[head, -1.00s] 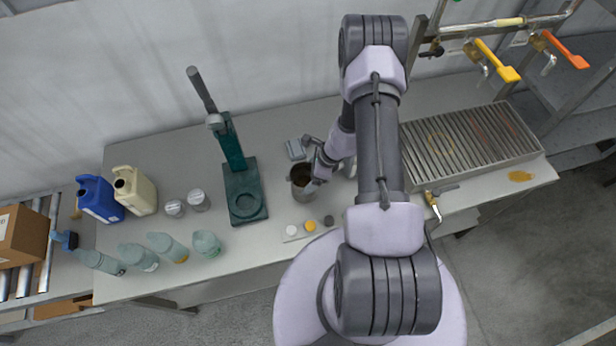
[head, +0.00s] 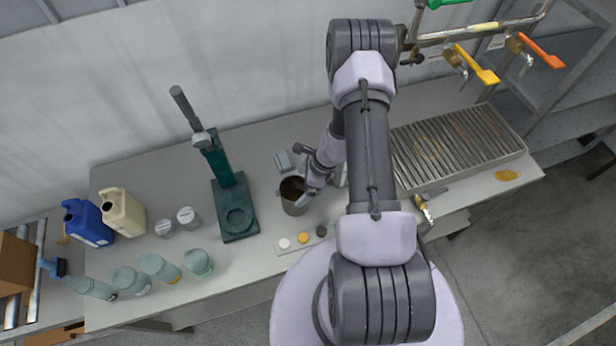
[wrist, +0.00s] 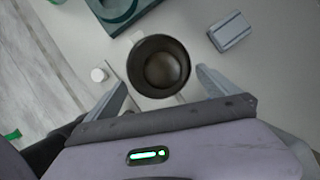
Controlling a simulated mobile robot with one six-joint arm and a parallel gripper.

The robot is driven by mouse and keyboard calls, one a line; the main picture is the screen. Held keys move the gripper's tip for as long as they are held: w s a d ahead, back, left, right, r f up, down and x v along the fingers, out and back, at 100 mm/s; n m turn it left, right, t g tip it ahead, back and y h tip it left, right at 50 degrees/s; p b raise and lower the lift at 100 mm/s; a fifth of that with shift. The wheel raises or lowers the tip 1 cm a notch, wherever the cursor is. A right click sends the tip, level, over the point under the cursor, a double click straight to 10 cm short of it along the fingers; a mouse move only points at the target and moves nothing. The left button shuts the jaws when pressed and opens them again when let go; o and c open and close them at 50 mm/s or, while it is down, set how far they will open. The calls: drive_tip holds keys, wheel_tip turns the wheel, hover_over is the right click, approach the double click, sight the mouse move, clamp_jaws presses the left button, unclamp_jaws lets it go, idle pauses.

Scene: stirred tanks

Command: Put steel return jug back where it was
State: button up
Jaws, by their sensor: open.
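The steel jug (head: 293,194) stands upright on the bench, right of the green press stand. In the wrist view the jug (wrist: 160,66) is seen from above, with a dark inside and a pale handle or spout at its upper left rim. My gripper (wrist: 163,98) is open, with one finger on each side of the jug's near part. In the head view my gripper (head: 313,180) is at the jug's right side, and its fingers are partly hidden. I cannot tell whether the fingers touch the jug.
The green stand (head: 235,207) is left of the jug. A small grey block (head: 284,161) lies behind it, and a strip with white, orange and dark caps (head: 303,238) lies in front. Bottles and jugs (head: 122,213) fill the left; a slatted drain (head: 458,147) is at right.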

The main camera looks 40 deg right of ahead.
drive_tip(key=v, duration=0.9)
drive_tip(key=w+a+r+n, duration=0.1)
drive_tip(key=a+r+n, duration=0.3)
drive_tip(key=r, duration=0.4)
drive_tip(key=w+a+r+n+t, duration=0.1)
drive_tip(key=a+r+n, duration=0.25)
drive_tip(key=r, duration=0.55)
drive_tip(key=w+a+r+n, duration=0.1)
drive_tip(key=a+r+n, duration=0.2)
drive_tip(key=a+r, duration=0.35)
drive_tip(key=s+a+r+n+t, duration=0.1)
drive_tip(key=s+a+r+n, duration=0.1)
drive_tip(key=s+r+n, duration=0.3)
drive_tip(key=s+a+r+n+h, duration=0.1)
drive_tip(key=s+a+r+n, duration=0.1)
drive_tip(key=s+r, duration=0.35)
drive_tip(key=s+a+r+n+t, duration=0.1)
drive_tip(key=s+a+r+n, duration=0.25)
drive_tip(key=s, duration=0.35)
wheel_tip(320, 180, down, 33)
drive_tip(key=b, duration=3.2)
drive_tip(key=shift+w+d+r+b, duration=0.2)
drive_tip(key=shift+w+d+b, duration=0.1)
drive_tip(key=shift+w+d, duration=0.1)
